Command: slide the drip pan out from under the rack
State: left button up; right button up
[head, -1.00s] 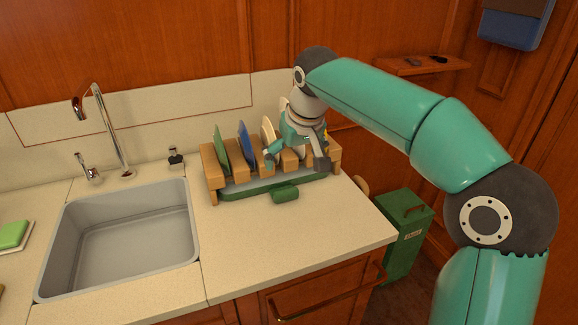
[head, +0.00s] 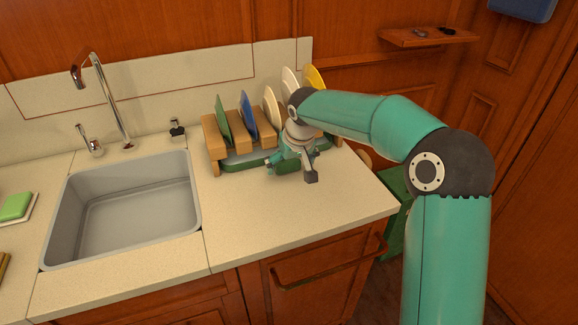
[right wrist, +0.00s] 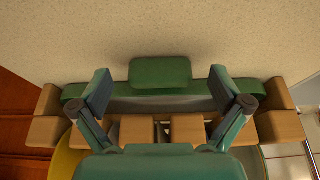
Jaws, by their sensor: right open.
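The wooden dish rack (head: 217,142) stands on the counter right of the sink, with several plates upright in it. The green drip pan (head: 242,164) lies under the rack, its front edge showing. In the right wrist view the pan (right wrist: 119,104) runs along the rack (right wrist: 45,132), and its green handle (right wrist: 160,72) sticks out over the counter. My right gripper (head: 291,175) is at the rack's front and hides the handle in the head view. In the right wrist view my right gripper (right wrist: 162,92) is open, one finger on each side of the handle, apart from it. My left gripper is not in view.
The counter (head: 280,225) in front of the rack is clear. The sink (head: 125,215) is to the left, with a faucet (head: 105,100) behind it. A green bin (head: 394,235) stands on the floor past the counter's right end.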

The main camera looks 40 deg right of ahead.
aim_at(302, 196)
jog(key=shift+w+f, duration=0.15)
jog(key=shift+f, duration=0.2)
jog(key=shift+c, duration=0.2)
jog(key=c, duration=1.4)
jog(key=shift+o, duration=0.2)
jog(key=shift+s+a+b, duration=0.2)
jog(key=shift+s+b, duration=0.7)
jog(key=shift+s, duration=0.1)
jog(key=shift+s+a+b, duration=0.2)
jog(key=shift+s+b, duration=0.2)
jog(key=shift+s, duration=0.25)
jog(key=shift+s+a+b, duration=0.15)
jog(key=shift+s+b, duration=0.2)
jog(key=shift+s, duration=0.35)
jog(key=shift+s+a+b, duration=0.25)
jog(key=shift+s+b, duration=0.35)
jog(key=shift+s, duration=0.3)
jog(key=shift+s+a+b, duration=0.2)
jog(key=shift+s+b, duration=0.4)
jog(key=shift+s, duration=0.65)
jog(key=shift+s+a, duration=0.1)
